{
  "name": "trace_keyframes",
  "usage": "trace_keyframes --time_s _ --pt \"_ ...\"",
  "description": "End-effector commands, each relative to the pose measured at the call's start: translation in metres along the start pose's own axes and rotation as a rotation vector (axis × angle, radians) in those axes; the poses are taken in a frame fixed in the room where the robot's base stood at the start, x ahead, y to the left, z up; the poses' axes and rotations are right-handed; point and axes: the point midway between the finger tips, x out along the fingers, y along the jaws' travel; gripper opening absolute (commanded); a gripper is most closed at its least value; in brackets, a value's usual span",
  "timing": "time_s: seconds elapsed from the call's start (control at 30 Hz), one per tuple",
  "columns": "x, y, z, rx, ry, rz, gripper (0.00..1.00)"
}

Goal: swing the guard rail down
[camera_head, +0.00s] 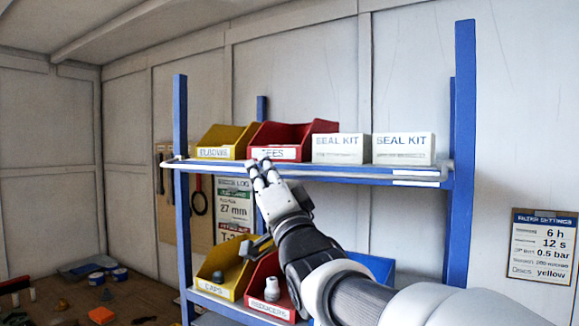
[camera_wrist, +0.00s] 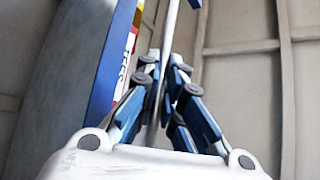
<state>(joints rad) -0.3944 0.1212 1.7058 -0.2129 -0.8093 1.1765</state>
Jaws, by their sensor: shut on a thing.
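The guard rail (camera_head: 340,173) is a thin pale bar along the front of the upper shelf, at about the level of the shelf board in the head view. My gripper (camera_head: 261,164) is at the rail's left part, in front of the red bin labelled TEES. In the wrist view, the rail (camera_wrist: 168,45) runs up between the fingers of my gripper (camera_wrist: 166,75), which are shut on it. My fingers and arm hide part of the rail and shelf edge.
The blue-post rack (camera_head: 463,120) holds a yellow bin (camera_head: 222,152), a red bin (camera_head: 278,153) and two SEAL KIT boxes (camera_head: 404,148) above. Labelled bins (camera_head: 218,291) with fittings stand below. A tool board (camera_head: 172,205) hangs behind on the left. Open room lies left of the rack.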

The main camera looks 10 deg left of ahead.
Motion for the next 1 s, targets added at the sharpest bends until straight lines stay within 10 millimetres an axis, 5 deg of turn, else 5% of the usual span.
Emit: trace_keyframes --time_s 0.33,1.0 --pt "0.011 -0.02 -0.01 0.202 -0.001 0.195 0.0" --pt "0.017 -0.023 -0.017 0.339 0.001 0.334 0.0"
